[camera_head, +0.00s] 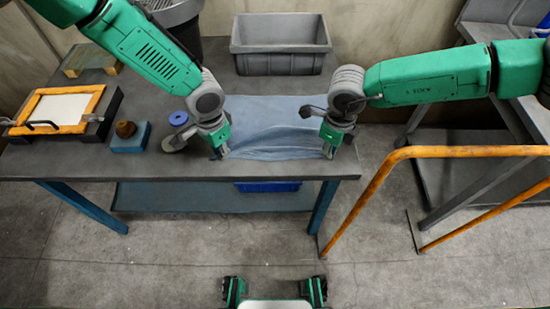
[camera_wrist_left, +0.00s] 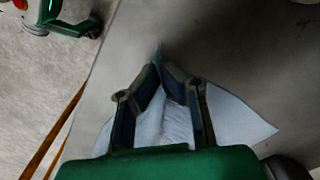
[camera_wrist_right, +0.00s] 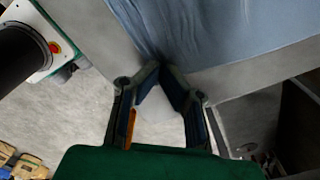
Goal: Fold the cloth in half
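The light blue cloth (camera_head: 265,115) lies on the grey table, with its near edge at the table's front. My left gripper (camera_head: 219,152) is at the cloth's near left corner. In the left wrist view its fingertips (camera_wrist_left: 161,66) are together, with a tip of cloth sticking out past them and more cloth (camera_wrist_left: 240,117) behind. My right gripper (camera_head: 328,152) is at the near right corner. In the right wrist view its fingertips (camera_wrist_right: 161,68) are together at the cloth's edge, and creases in the cloth (camera_wrist_right: 210,30) run to them.
A grey bin (camera_head: 280,62) stands behind the cloth. To the left are a blue tape roll (camera_head: 178,119), a blue block (camera_head: 130,138) with a brown knob and an orange-framed board (camera_head: 58,108). An orange rail (camera_head: 440,152) stands right of the table (camera_head: 270,173).

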